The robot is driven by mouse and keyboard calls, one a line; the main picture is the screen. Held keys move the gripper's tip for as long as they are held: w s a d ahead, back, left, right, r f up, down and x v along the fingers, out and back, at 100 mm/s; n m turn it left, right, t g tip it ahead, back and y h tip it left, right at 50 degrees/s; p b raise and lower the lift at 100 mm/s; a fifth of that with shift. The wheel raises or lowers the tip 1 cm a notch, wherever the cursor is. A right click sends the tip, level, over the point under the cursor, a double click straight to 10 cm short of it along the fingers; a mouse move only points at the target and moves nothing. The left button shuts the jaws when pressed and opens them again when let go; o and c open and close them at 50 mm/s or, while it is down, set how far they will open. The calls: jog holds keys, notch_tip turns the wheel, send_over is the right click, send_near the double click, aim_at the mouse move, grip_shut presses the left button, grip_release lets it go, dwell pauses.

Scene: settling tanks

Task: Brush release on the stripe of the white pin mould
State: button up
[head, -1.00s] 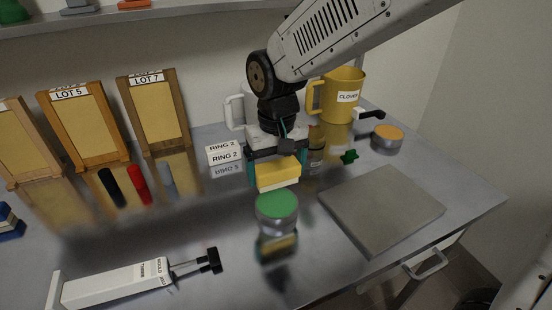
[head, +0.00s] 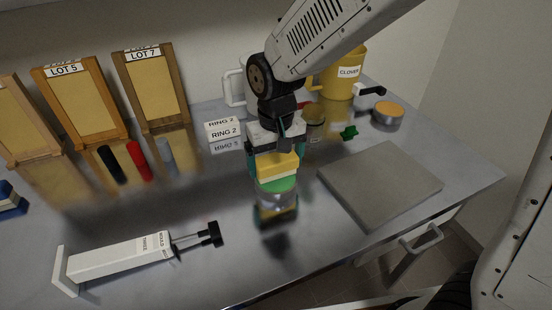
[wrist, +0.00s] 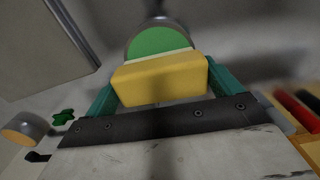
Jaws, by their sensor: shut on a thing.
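My gripper (head: 275,162) is shut on a yellow block with a pale lower layer (head: 277,165), a brush or sponge; it also fills the middle of the wrist view (wrist: 160,80). The block is low over a round metal tin with a green top (head: 276,199). In the head view it seems to touch the green surface, which also shows beyond it in the wrist view (wrist: 160,40); contact is not certain. The white pin mould (head: 120,258), labelled MOULD THREE, lies at the front left with a black-ended rod pointing right. I cannot make out its stripe.
A grey slab (head: 380,185) lies right of the tin. An orange-topped tin (head: 388,114), a green clover shape (head: 349,132) and a yellow CLOVER jug (head: 343,75) are behind. Black, red and blue-grey cylinders lie at left. Bench is clear between tin and mould.

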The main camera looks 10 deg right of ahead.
aim_at(276, 158)
jog(key=shift+f, duration=0.6)
dwell(1.6)
jog(key=shift+r, duration=3.55)
